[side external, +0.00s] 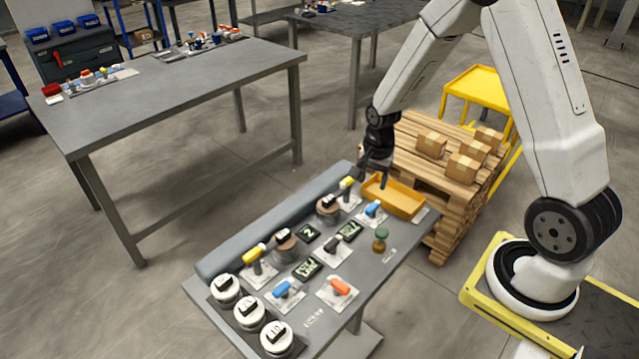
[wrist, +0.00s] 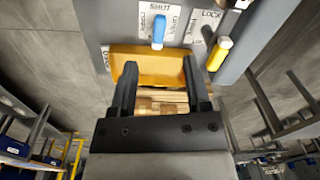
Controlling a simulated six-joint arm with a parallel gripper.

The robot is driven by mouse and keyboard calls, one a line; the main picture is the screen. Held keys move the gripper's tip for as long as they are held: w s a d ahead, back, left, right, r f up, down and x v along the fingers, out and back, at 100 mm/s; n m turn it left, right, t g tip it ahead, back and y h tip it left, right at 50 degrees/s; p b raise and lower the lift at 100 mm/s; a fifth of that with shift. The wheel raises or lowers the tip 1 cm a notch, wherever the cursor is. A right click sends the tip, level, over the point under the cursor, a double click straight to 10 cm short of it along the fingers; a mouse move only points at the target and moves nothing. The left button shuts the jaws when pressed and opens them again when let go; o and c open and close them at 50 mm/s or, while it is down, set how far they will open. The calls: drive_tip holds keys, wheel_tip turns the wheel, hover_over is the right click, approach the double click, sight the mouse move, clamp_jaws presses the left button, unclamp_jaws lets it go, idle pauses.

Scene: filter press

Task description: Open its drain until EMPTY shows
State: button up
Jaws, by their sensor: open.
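My gripper (side external: 372,178) is open and empty above the far end of the grey bench, beside the orange tray and near the far yellow handle (side external: 346,183). In the wrist view my gripper (wrist: 160,68) has its two black fingers apart, with the tray between and beyond them. The bench also has a second yellow handle (side external: 256,250), two blue handles (side external: 373,208) (side external: 286,288) and an orange-red handle (side external: 340,287). In the wrist view a blue handle (wrist: 159,32) and a yellow one (wrist: 219,53) show near plates marked SHUT and LOCK. Small dark displays (side external: 307,268) are too small to read surely.
The orange tray (side external: 408,200) sits at the bench's far right end. Two brown cylinders (side external: 285,248) (side external: 328,210), a green knob (side external: 380,236) and white round pots (side external: 225,288) crowd the bench. A pallet with boxes (side external: 466,168) stands behind. Air above the bench is free.

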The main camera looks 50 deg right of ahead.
sight(373, 206)
drive_tip(key=d+f+m, duration=0.2)
drive_tip(key=d+m, duration=0.1)
drive_tip(key=shift+w+f, duration=0.3)
drive_tip(key=shift+f, duration=0.1)
drive_tip(key=shift+a, duration=0.1)
drive_tip(key=shift+f, duration=3.85)
clamp_jaws()
